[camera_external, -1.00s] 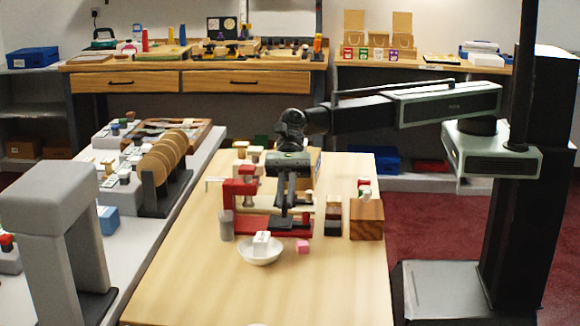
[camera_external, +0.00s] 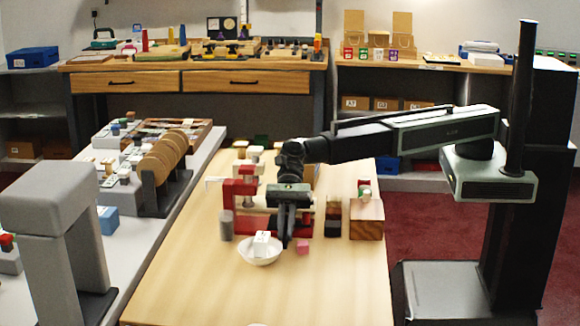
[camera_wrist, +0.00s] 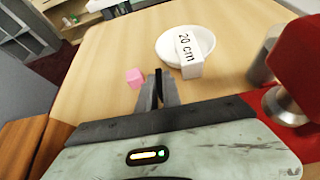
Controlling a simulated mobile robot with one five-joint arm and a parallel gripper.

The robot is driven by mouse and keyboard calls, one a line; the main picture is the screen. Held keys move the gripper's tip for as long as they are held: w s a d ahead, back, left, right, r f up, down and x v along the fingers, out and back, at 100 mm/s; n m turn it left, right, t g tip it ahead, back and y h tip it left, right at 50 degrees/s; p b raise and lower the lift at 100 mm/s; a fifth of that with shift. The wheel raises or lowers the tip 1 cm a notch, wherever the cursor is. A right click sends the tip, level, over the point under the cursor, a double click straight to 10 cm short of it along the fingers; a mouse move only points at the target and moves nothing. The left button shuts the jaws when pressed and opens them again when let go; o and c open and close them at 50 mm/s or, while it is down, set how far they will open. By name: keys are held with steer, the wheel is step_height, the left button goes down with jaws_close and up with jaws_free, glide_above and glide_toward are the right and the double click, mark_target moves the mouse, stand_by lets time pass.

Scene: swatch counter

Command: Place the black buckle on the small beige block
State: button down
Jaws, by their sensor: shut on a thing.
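My gripper (camera_external: 287,240) points down over the wooden table, just right of the white bowl. In the wrist view its fingers (camera_wrist: 159,92) are close together on a thin dark piece, which looks like the black buckle (camera_wrist: 158,78); little of it shows. A small pale block (camera_external: 261,239), marked "20 cm" in the wrist view (camera_wrist: 187,52), stands tilted in the white bowl (camera_external: 260,256). I cannot tell whether this is the beige block. A small pink cube (camera_external: 303,247) lies on the table beside the gripper and also shows in the wrist view (camera_wrist: 134,77).
A red clamp-like stand (camera_external: 240,195) and a grey cylinder (camera_external: 226,225) stand left of and behind the gripper. A wooden block (camera_external: 366,220) and a dark block (camera_external: 332,227) are to the right.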

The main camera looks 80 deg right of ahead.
steer(key=c, duration=1.5)
jaws_free()
steer(key=shift+r, duration=0.1)
steer(key=p+v, duration=0.6)
steer(key=v, duration=0.5)
steer(key=shift+d+r, duration=0.15)
steer(key=shift+r, duration=0.1)
steer(key=shift+d, duration=0.3)
steer(key=shift+o, duration=0.3)
